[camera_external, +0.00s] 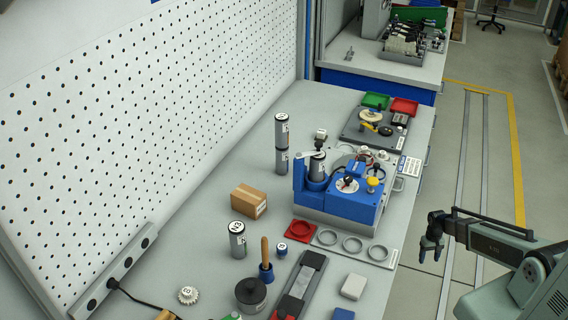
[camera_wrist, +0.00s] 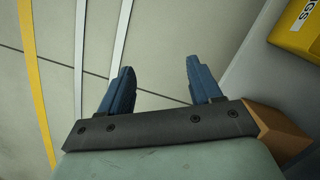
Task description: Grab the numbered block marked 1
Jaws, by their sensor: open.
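I cannot make out a block that clearly reads 1; the markings are too small in the external view. A small blue piece (camera_external: 282,249) with a white marked top sits near the wooden-handled tool. My gripper (camera_external: 431,254) is out over the floor, right of the table and apart from everything. In the wrist view its two blue fingers (camera_wrist: 158,72) are spread with nothing between them, above grey floor with lines.
The blue fixture (camera_external: 352,204) stands mid-table. Tall labelled cylinders (camera_external: 282,131) stand behind it, with another cylinder (camera_external: 237,240) nearer. A pegboard wall (camera_external: 150,110) bounds the left.

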